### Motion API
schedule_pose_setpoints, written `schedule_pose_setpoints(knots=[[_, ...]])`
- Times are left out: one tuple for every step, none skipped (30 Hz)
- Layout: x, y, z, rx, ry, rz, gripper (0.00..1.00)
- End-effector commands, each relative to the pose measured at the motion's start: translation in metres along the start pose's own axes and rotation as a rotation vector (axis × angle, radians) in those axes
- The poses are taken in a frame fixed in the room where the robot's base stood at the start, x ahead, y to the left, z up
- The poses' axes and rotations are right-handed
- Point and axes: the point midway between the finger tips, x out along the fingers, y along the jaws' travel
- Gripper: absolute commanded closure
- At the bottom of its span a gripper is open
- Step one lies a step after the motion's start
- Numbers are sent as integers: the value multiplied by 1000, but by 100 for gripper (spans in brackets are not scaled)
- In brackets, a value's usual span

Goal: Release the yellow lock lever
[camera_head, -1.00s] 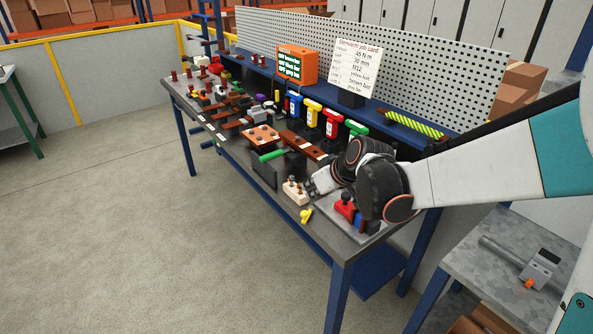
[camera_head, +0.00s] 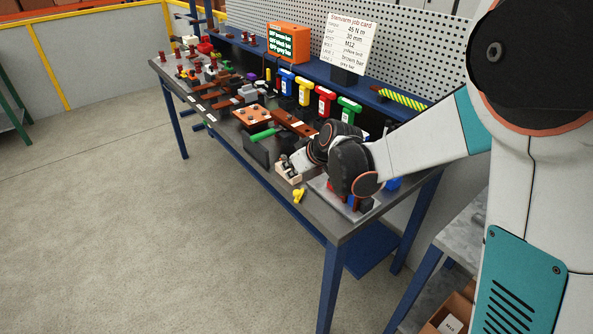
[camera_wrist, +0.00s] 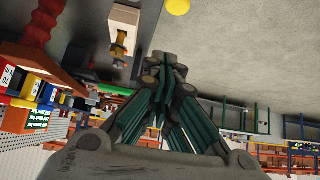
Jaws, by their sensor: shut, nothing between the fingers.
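The yellow lock lever (camera_head: 299,196) is a small yellow piece at the front edge of the workbench. A round yellow part at the top edge of the wrist view (camera_wrist: 178,6) appears to be the same piece. My gripper (camera_head: 288,164) is low over the bench, close to a pale block with dark studs (camera_head: 289,175), up and left of the lever in the head view. In the wrist view its fingers (camera_wrist: 163,62) come together with nothing between them. They are apart from the yellow part. My wrist hides some of the bench behind it.
The workbench (camera_head: 312,212) is crowded. The floor in front is clear.

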Motion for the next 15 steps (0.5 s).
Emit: schedule_pose_setpoints(knots=[[12, 0, 2, -1, 0, 0, 100], [17, 0, 2, -1, 0, 0, 100], [24, 0, 2, -1, 0, 0, 100], [28, 0, 2, 0, 0, 0, 100], [33, 0, 2, 0, 0, 0, 100], [40, 0, 2, 0, 0, -1, 100], [44, 0, 2, 0, 0, -1, 100], [48, 0, 2, -1, -1, -1, 100], [49, 0, 4, 0, 0, 0, 100], [44, 0, 8, 2, 0, 1, 100], [41, 0, 12, 2, -1, 1, 100], [38, 1, 16, 2, -1, 2, 100], [37, 1, 19, 2, -1, 2, 100], [35, 1, 22, 2, -1, 2, 100], [32, 0, 25, 1, -1, 1, 100]])
